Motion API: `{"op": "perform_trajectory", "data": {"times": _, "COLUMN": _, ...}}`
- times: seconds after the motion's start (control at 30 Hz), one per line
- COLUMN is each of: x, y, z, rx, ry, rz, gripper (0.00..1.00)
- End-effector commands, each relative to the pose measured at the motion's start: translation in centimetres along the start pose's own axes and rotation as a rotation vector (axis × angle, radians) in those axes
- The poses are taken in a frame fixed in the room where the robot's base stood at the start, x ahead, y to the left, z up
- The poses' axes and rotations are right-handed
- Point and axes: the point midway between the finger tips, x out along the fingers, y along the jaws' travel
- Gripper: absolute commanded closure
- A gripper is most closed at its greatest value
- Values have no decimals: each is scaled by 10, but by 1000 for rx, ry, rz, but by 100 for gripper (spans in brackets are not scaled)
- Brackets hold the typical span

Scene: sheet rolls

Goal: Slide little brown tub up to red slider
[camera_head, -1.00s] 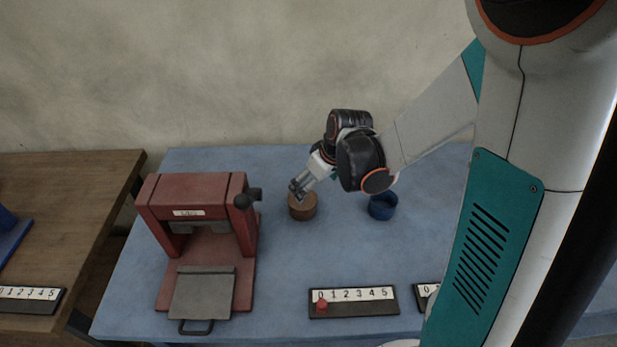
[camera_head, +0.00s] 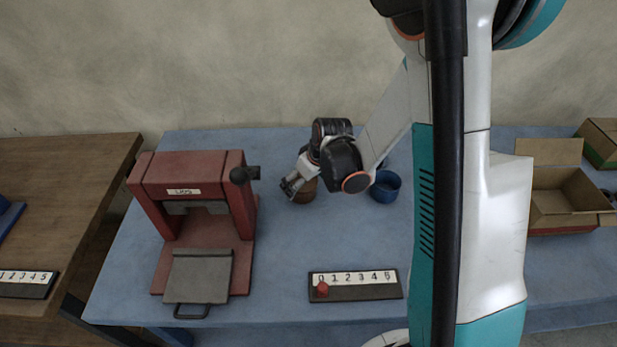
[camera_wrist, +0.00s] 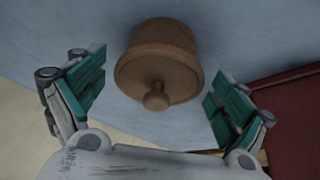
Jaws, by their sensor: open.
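The little brown tub (camera_head: 308,192) stands on the blue table, partly hidden behind my gripper in the head view. In the wrist view the brown tub (camera_wrist: 160,62) shows a lid with a round knob and sits ahead of and between the spread fingers. My gripper (camera_head: 291,189) is open and empty; its two teal-padded fingers (camera_wrist: 158,92) are apart on either side of the tub. I cannot tell whether either finger touches it. The red slider (camera_head: 322,289) sits near the 0 end of a dark scale numbered 0 to 5 (camera_head: 355,293), at the table's front.
A red press (camera_head: 196,195) with a grey plate stands left of the tub. A blue tub (camera_head: 385,187) stands to its right. An open cardboard box (camera_head: 560,200) is farther right. Blue table (camera_head: 280,250) is clear between the tub and the scale.

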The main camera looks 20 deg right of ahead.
Motion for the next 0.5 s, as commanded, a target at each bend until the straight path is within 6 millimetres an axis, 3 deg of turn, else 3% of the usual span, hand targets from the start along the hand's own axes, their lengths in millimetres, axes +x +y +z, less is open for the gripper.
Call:
{"op": "perform_trajectory", "data": {"times": 0.2, "x": 21, "y": 0, "z": 0, "rx": 0, "ry": 0, "rz": 0, "gripper": 8}}
{"op": "perform_trajectory", "data": {"times": 0.5, "x": 24, "y": 0, "z": 0, "rx": 0, "ry": 0, "rz": 0, "gripper": 8}}
